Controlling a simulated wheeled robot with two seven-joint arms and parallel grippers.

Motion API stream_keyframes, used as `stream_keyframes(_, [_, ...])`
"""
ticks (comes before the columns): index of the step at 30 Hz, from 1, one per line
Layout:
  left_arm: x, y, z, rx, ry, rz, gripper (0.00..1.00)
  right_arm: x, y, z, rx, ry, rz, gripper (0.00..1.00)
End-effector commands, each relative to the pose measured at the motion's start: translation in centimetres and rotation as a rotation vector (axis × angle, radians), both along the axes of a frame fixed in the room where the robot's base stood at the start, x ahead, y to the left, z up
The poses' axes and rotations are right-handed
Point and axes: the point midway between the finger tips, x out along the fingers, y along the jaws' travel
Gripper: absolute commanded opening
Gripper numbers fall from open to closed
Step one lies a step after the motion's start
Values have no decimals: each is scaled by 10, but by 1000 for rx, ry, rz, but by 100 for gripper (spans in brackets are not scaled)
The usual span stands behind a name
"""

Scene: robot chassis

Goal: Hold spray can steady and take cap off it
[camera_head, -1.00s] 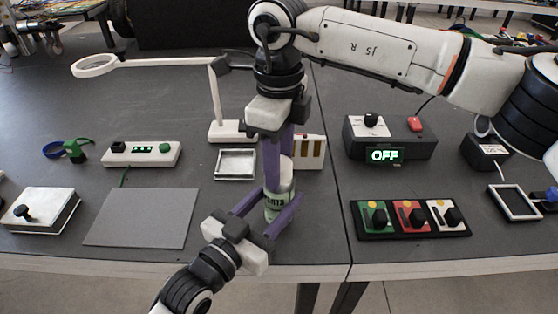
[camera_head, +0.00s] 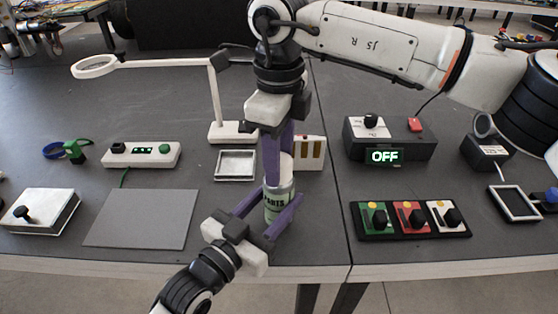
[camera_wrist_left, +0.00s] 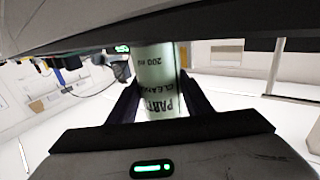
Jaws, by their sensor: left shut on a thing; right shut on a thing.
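The spray can (camera_head: 276,209), pale green with dark lettering, stands upright on the table near its front edge. My left gripper (camera_head: 281,197) is shut around the can's body from the front. The can's printed label (camera_wrist_left: 160,85) fills the middle of the left wrist view, between the left fingers. The white cap (camera_head: 286,168) is at the can's top, partly hidden by the purple fingers of my right gripper (camera_head: 278,170). My right gripper comes down from above and is shut on the cap. I cannot tell whether a gap separates the cap from the can.
A white tray (camera_head: 235,152) and a slotted white block (camera_head: 312,153) stand close behind the can. A grey mat (camera_head: 140,218) lies left, and a panel of coloured switches (camera_head: 411,235) right. A magnifier lamp (camera_head: 215,95) rises behind. Bare table lies between can and switch panel.

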Motion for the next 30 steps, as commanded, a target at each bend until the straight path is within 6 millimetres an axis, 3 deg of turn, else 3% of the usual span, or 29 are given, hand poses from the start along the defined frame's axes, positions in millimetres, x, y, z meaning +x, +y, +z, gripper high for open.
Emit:
stream_keyframes(23, [0, 0, -1, 1, 1, 0, 5, 0, 0, 16, 1, 0, 1, 10])
stream_keyframes(30, [0, 0, -1, 1, 1, 0, 5, 0, 1, 41, 1, -3, 0, 10])
